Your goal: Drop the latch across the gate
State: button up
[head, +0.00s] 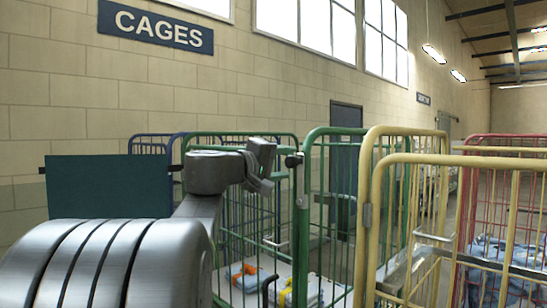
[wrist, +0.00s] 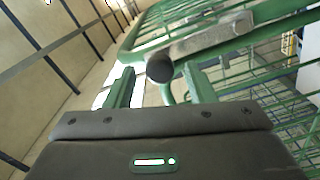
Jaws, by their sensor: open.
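The green cage (head: 303,240) stands in the middle of the head view, with its tall barred gate panel (head: 330,133) beside the post. A grey latch with a round black knob (head: 292,161) sits near the top of the green post. In the wrist view the latch is a grey bar (wrist: 212,36) along a green tube, and its black knob (wrist: 160,68) shows between my green fingertips. My gripper (wrist: 161,76) is open around the knob's line, with gaps at both sides. I cannot tell how deep the knob lies between the fingers. My arm partly hides the cage in the head view.
A yellow cage (head: 410,160) stands close on the right, with a red cage (head: 505,140) behind it. Blue cages (head: 150,138) and a dark teal panel (head: 110,187) are at the left. Folded items (head: 245,277) lie inside the green cage. A block wall runs behind.

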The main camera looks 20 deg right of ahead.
jog(key=shift+x, duration=1.35)
jog(key=shift+c, duration=0.4)
grip_shut()
